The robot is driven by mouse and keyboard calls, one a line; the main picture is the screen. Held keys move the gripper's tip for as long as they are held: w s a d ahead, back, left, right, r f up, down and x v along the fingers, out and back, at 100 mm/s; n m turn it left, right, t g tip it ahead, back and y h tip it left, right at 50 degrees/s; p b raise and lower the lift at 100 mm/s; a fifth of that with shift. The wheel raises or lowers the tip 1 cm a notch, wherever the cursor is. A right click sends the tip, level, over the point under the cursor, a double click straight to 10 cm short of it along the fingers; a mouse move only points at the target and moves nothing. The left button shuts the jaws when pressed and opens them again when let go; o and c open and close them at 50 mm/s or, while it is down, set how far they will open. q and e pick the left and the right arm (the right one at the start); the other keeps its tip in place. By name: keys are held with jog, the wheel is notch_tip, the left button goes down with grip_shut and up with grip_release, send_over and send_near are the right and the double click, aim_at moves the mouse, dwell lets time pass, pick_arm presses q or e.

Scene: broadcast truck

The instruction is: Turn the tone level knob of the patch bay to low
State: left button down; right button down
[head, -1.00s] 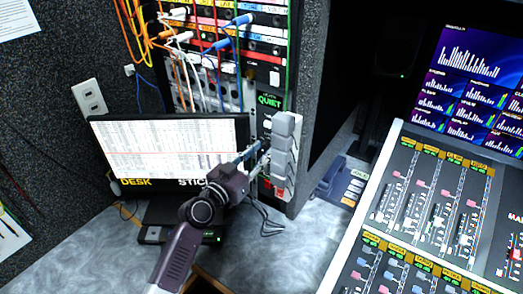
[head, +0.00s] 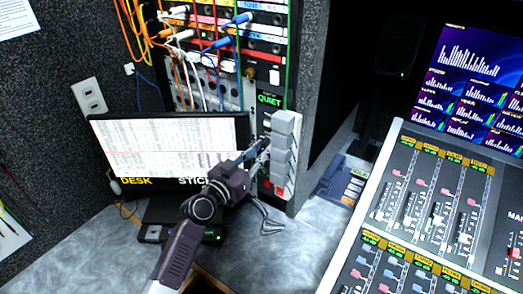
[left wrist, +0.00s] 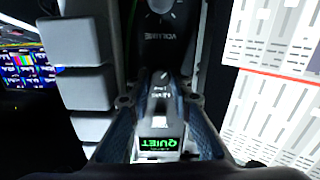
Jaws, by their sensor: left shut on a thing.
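The patch bay (head: 200,88) is a rack of colored jack rows with plugged cables. On a narrow panel at its lower right is a small green display (head: 269,100) reading QUIET; it shows upside down in the left wrist view (left wrist: 163,143). My left gripper (head: 262,148) reaches the panel below this display, beside a column of grey keys (head: 283,143). In the left wrist view its fingers (left wrist: 160,101) are closed on either side of a small knob with pale markings, largely hidden between them. Its exact pointer setting cannot be read. My right gripper is not in view.
A monitor (head: 168,150) stands left of the panel, with a small box (head: 180,234) below it. A mixing console (head: 425,215) fills the right. A VOLUME knob (left wrist: 160,5) is beyond the fingers in the left wrist view. Loose cable lies on the desk.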

pick_arm(q)
jog(key=n, duration=0.4)
jog(key=shift+n, duration=0.3)
jog(key=shift+a+n, duration=0.1)
jog(key=shift+n, duration=1.7)
jog(key=c, duration=2)
grip_release()
jog(key=shift+a, duration=0.1)
jog(key=v, duration=1.2)
